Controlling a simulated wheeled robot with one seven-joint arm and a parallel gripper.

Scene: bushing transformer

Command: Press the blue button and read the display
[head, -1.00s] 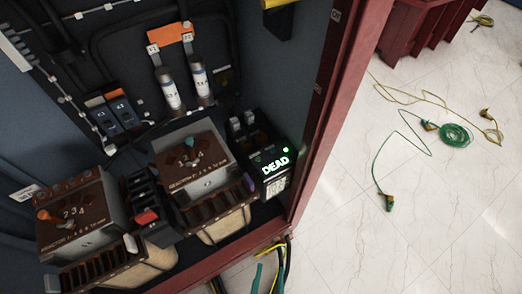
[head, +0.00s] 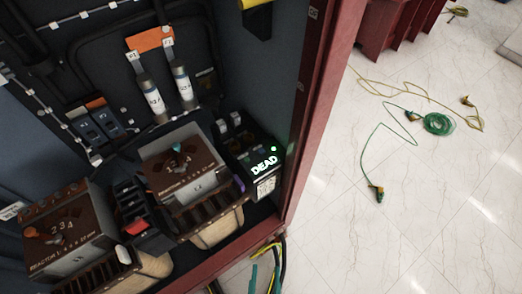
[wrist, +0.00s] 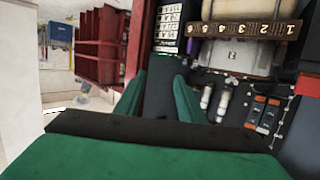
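A black device (head: 256,160) stands at the right end of the row on the cabinet floor. Its display (head: 264,163) is lit and reads "DEAD", with a green light above it. I cannot make out a blue button on it. A brown reactor block (head: 180,165) with a small teal knob stands just left of the device. My gripper (wrist: 158,96) shows in the wrist view as two green fingers, apart and with nothing visible between them. The cabinet inside lies beyond them. My gripper is not in the head view.
A second reactor block (head: 66,232) stands at lower left. Two grey cylinders (head: 183,88) hang under an orange plate (head: 150,39). The red cabinet frame (head: 308,100) edges the opening at right. A green cable (head: 438,124) lies on the pale floor outside.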

